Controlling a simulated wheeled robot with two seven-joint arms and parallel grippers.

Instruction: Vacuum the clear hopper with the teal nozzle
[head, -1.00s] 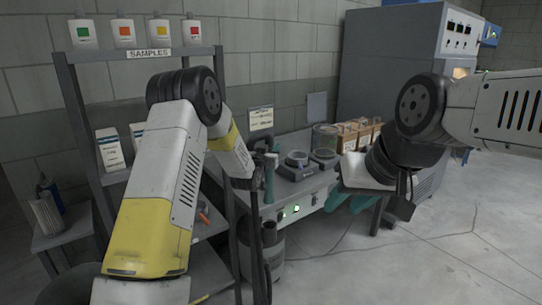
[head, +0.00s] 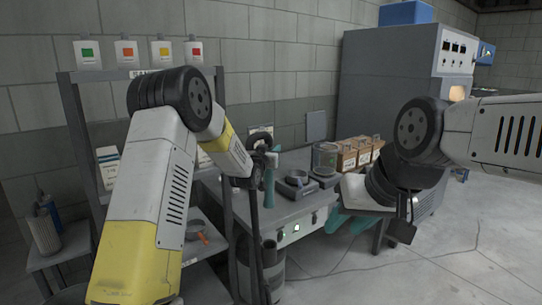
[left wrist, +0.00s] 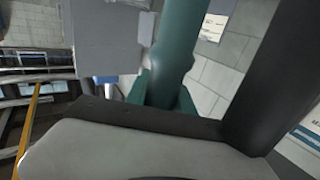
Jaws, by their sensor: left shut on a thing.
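My left gripper (head: 264,160) is shut on the teal nozzle (head: 269,178), which is upright in front of the bench's left end. In the left wrist view the teal nozzle (left wrist: 178,50) passes between the teal fingers. A black hose (head: 256,215) hangs down below the gripper. A clear cylinder (head: 326,157), which looks like the clear hopper, stands on the bench to the right of the nozzle and apart from it. My right gripper (head: 350,221) has its teal fingers apart and looks empty, in front of the bench's right part.
The grey bench (head: 306,212) carries a dark round device (head: 297,179) and brown boxes (head: 357,152). A samples rack (head: 135,73) stands left, a large grey cabinet (head: 385,85) behind right. A dark canister (head: 270,262) stands below the bench. The floor at right is open.

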